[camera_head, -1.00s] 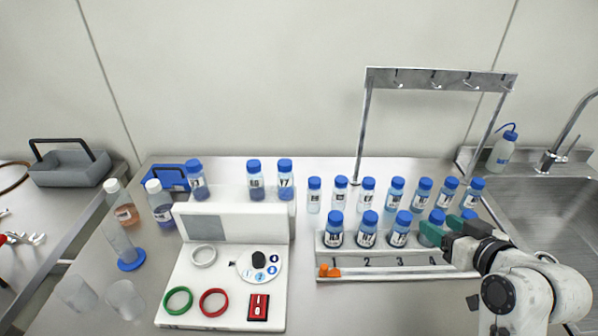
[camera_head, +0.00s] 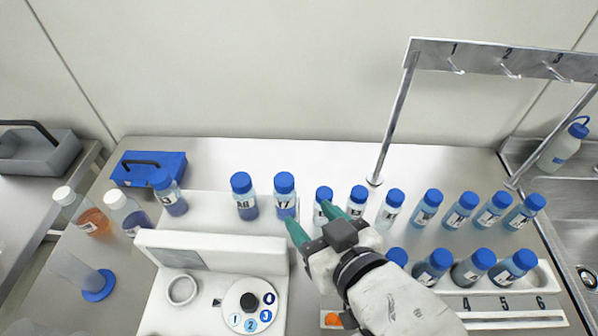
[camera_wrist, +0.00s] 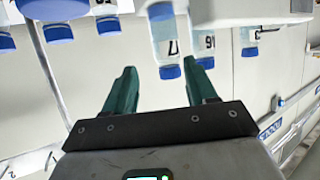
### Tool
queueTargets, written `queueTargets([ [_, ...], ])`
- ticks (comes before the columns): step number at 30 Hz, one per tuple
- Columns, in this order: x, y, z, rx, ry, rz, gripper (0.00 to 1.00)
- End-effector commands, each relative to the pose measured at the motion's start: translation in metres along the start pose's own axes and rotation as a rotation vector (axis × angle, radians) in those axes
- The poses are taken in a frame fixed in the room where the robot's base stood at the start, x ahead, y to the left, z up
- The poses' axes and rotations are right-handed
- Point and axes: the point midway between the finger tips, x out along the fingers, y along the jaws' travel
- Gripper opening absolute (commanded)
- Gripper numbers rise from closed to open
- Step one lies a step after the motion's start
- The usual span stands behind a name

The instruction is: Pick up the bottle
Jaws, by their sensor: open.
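Blue-capped bottles stand in a line across the counter; the frames do not single one out as the task's bottle. The bottle labelled 17 (camera_head: 285,200) stands upright on the white ledge, beside the bottle labelled 16 (camera_head: 245,205). A small bottle (camera_head: 322,212) stands just right of it, partly hidden by a finger. My gripper (camera_head: 311,219) is open and empty, its green fingers pointing back toward bottle 17 and the small bottle. In the wrist view, which is upside down, bottle 17 (camera_wrist: 167,45) shows between the fingertips (camera_wrist: 160,66), apparently beyond them.
More blue-capped bottles (camera_head: 427,208) continue to the right, close together. A numbered rack (camera_head: 500,305) holds several in front. The white device (camera_head: 205,250) has a raised panel left of my gripper. A metal hook stand (camera_head: 395,120) rises behind. A blue box (camera_head: 150,168) stands at the back left.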

Motion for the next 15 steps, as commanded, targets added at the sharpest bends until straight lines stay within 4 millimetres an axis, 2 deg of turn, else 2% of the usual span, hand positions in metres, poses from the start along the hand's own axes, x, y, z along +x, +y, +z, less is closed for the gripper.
queueTargets([
  [1, -0.002, -0.008, 0.0, -0.007, 0.002, -0.012, 0.57],
  [5, -0.001, -0.016, -0.002, -0.012, 0.005, -0.023, 0.57],
  [15, 0.045, -0.017, -0.003, -0.012, 0.006, -0.022, 0.57],
])
